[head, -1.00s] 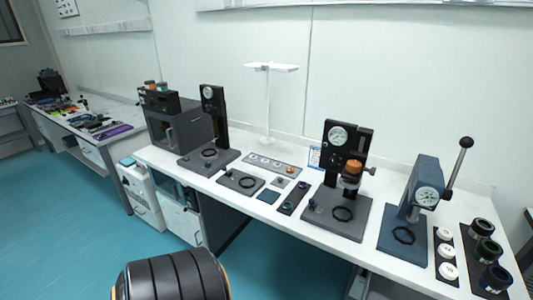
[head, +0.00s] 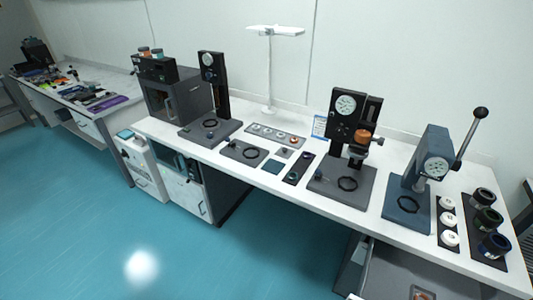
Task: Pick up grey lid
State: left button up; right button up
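I cannot make out for certain which thing is the grey lid. A small grey square piece with a round spot (head: 284,152) lies on the white table (head: 300,206), in front of a grey strip (head: 298,142) holding several small round pieces. Several white round pieces (head: 447,220) sit on a dark strip at the right. Neither of my grippers is in the head view.
Gauge stands (head: 345,140) and (head: 211,90) rise from the table. A blue lever press (head: 430,165) stands at the right, beside dark cups (head: 485,220). A grey box machine (head: 178,100) is at the left. The teal floor (head: 200,260) in front is clear.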

aim_at(284, 152)
jog(key=z, duration=1.7)
jog(key=j+u, duration=0.15)
jog(key=j, duration=0.9)
jog(key=i, duration=0.1)
